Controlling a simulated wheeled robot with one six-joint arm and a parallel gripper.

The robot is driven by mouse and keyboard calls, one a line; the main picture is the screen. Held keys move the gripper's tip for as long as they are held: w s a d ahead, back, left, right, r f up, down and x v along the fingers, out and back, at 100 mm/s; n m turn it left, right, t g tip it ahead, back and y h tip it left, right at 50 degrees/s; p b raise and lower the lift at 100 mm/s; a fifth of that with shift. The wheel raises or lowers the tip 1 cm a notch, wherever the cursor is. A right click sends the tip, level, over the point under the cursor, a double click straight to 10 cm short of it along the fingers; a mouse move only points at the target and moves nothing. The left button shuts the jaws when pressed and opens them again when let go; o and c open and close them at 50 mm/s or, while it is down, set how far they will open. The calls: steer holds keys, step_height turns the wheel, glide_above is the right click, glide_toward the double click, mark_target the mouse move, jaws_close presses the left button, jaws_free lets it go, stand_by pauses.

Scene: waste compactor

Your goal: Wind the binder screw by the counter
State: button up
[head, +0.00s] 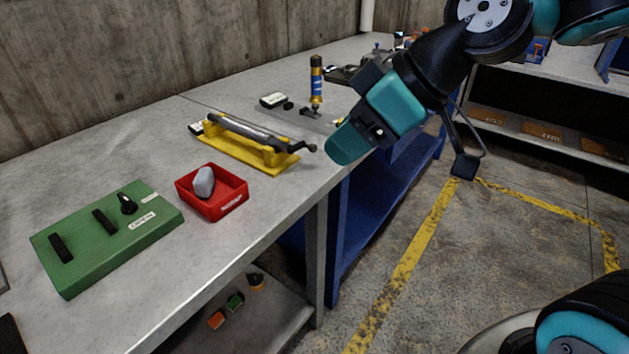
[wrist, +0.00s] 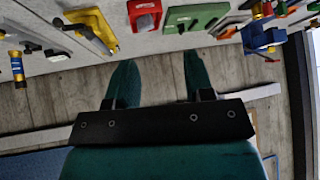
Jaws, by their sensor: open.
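A yellow stand (head: 250,152) on the grey bench carries a long dark grey rod (head: 245,130), which looks like the binder screw, with a crank and dark knob (head: 310,148) at its right end. A small white-faced box (head: 196,128) at its left end may be the counter; its reading is too small to tell. The yellow stand also shows at the top left of the wrist view (wrist: 95,32). My gripper (head: 352,143) is right of the crank knob, apart from it. In the wrist view its two teal fingers (wrist: 160,80) are apart, with nothing between them.
A red tray (head: 228,205) with a grey lump and a green panel (head: 105,238) with dark controls stand nearer on the bench. A yellow and blue upright tool (head: 316,82) stands behind. Right of the bench edge is open floor with yellow lines (head: 405,265).

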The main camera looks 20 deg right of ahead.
steer(key=w+d+f+n+t+b, duration=0.2)
steer(key=w+d+f+t+b, duration=0.3)
steer(key=w+f+b, duration=0.55)
steer(key=n+t+b, duration=0.2)
steer(key=t+b, duration=0.2)
steer(key=b, duration=0.8)
glide_toward(315, 148)
steer(key=x, duration=1)
steer(key=shift+w+a+f, duration=0.1)
steer(key=shift+w+f, duration=0.05)
steer(key=shift+w, duration=0.15)
steer(key=shift+c, duration=0.4)
jaws_close()
